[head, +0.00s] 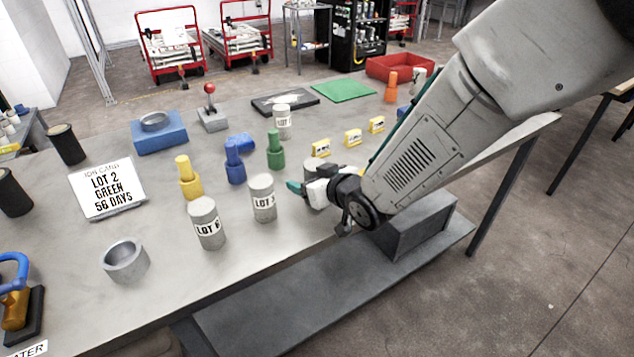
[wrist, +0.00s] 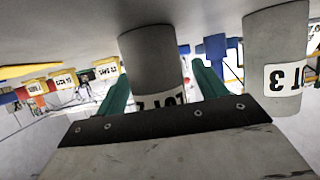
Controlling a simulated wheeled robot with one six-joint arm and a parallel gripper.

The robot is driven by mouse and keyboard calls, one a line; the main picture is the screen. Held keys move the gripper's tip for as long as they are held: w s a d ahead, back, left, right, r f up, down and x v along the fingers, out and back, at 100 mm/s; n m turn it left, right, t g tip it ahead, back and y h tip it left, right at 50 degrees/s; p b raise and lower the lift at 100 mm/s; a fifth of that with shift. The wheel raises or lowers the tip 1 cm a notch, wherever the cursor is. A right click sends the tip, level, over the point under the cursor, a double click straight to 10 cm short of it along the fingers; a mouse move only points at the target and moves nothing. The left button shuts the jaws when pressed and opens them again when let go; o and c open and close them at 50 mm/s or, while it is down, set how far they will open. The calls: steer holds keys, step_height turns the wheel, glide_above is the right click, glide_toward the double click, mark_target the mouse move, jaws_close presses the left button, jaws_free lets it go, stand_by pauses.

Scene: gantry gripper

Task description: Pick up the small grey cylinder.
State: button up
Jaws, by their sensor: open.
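Several grey cylinders with white lot labels stand upright on the table. One (head: 316,201) is partly hidden by my gripper (head: 300,187) in the head view. In the wrist view, which is upside down, a grey cylinder (wrist: 152,55) stands between the two green fingers of my gripper (wrist: 162,82); its label is partly covered. The fingers are open, and I cannot tell whether either touches it. The LOT 3 cylinder (head: 262,198) stands just left of my gripper and shows at the right of the wrist view (wrist: 276,50). The LOT 6 cylinder (head: 207,223) is farther left.
Another grey cylinder (head: 283,122) stands farther back. Green (head: 275,150), blue (head: 235,163) and yellow (head: 188,178) stepped pegs stand behind the front cylinders. A grey ring (head: 126,261) and a sign (head: 108,188) are at left. Small yellow labels (head: 321,148) stand behind my gripper.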

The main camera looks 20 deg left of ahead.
steer(key=c, duration=1.3)
steer(key=shift+c, duration=0.4)
steer(key=shift+r, duration=0.2)
